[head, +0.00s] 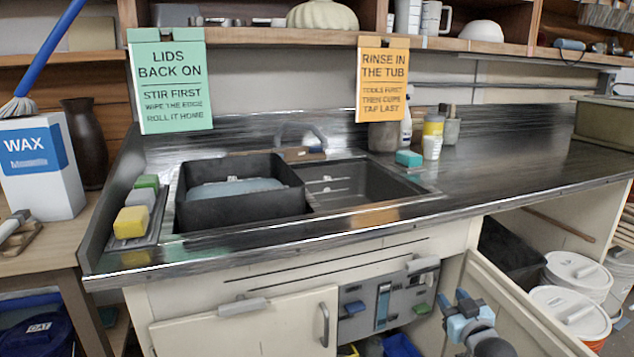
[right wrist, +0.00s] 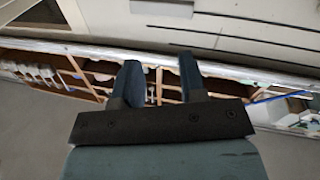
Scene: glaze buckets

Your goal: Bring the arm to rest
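My right gripper (head: 465,308) shows in the head view at the lower right, in front of the open part of the cabinet under the counter. In the right wrist view its two dark blue fingers (right wrist: 161,78) stand apart with nothing between them. It is open and empty and touches nothing that I can see. My left gripper and arm are not in view.
The counter (head: 510,165) holds a sink with a black tub (head: 240,205). Below are a cabinet door (head: 250,328) and, at the right, an open bay with white lidded buckets (head: 575,312). A wax box (head: 40,165) stands at the left.

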